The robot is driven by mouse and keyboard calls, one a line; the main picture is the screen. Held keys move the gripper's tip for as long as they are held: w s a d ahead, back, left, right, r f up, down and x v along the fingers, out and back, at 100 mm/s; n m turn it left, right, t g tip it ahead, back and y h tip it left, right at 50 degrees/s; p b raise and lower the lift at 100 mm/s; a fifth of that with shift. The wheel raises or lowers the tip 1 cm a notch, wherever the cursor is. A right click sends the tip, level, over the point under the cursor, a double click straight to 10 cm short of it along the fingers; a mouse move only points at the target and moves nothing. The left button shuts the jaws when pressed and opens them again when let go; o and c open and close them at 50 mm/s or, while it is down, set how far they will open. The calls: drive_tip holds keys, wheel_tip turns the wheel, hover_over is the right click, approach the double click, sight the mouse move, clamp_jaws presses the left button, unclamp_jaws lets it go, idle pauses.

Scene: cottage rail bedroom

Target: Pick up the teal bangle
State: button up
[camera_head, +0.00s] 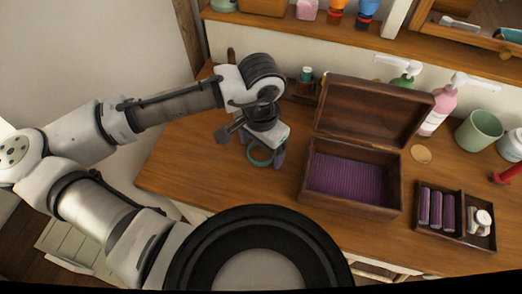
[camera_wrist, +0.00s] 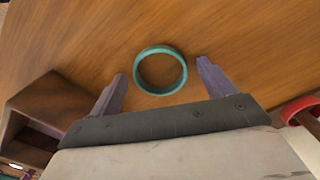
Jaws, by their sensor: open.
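The teal bangle (camera_wrist: 184,77) lies flat on the wooden desk, between and just beyond my gripper's two fingertips in the wrist view. In the head view the bangle (camera_head: 259,163) shows partly, below my gripper (camera_head: 263,158), whose fingers come down on either side of it. My gripper (camera_wrist: 161,75) is open and empty in the wrist view, with a gap between each finger and the ring. I cannot tell the exact height of the fingertips above the desk.
An open wooden box (camera_head: 310,190) with purple lining stands close to the right of my gripper. A small divided tray (camera_head: 455,238) lies further right. Pump bottles (camera_head: 440,108) and a green cup (camera_head: 479,131) stand behind. The desk left of my gripper is clear.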

drive_tip(key=c, duration=1.1)
